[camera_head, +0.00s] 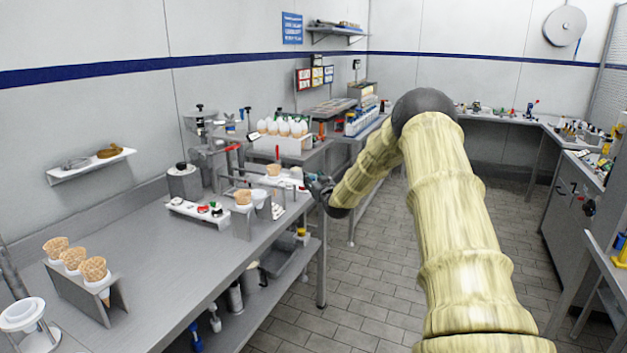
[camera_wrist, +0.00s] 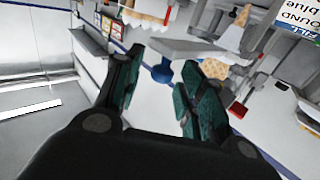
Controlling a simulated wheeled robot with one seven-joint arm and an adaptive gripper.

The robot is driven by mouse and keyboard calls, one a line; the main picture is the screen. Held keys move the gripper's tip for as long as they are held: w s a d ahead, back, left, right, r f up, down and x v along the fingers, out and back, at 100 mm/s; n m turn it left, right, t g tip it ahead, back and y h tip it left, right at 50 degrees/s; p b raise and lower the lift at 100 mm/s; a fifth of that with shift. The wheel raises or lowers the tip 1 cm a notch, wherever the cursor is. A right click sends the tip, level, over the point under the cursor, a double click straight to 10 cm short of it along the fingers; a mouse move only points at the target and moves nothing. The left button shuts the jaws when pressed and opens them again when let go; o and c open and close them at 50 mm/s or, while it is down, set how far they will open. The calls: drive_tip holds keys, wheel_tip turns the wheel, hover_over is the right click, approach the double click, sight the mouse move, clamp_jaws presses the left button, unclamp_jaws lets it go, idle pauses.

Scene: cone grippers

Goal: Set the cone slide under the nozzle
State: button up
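My gripper (camera_head: 318,186) is at the right edge of the steel bench in the head view. In the wrist view my gripper (camera_wrist: 165,65) is open, its teal-padded fingers apart with nothing clasped. A blue knob (camera_wrist: 162,74) shows between the fingers, below a pale flat plate (camera_wrist: 185,50); this may be the cone slide, but I cannot tell for sure. A cone (camera_head: 273,170) stands near my gripper in the head view. A grey dispensing machine (camera_head: 205,135) stands at the back of the bench; its nozzle is too small to make out.
A metal stand (camera_head: 241,222) holds a cone (camera_head: 243,197) and a white cup. A rack (camera_head: 88,290) with several cones is at front left. A white panel (camera_head: 200,213) with red and green parts lies before the machine. Bare bench (camera_head: 165,275) lies between.

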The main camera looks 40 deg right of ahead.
drive_tip(key=shift+w, duration=0.1)
drive_tip(key=shift+c, duration=0.4)
clamp_jaws()
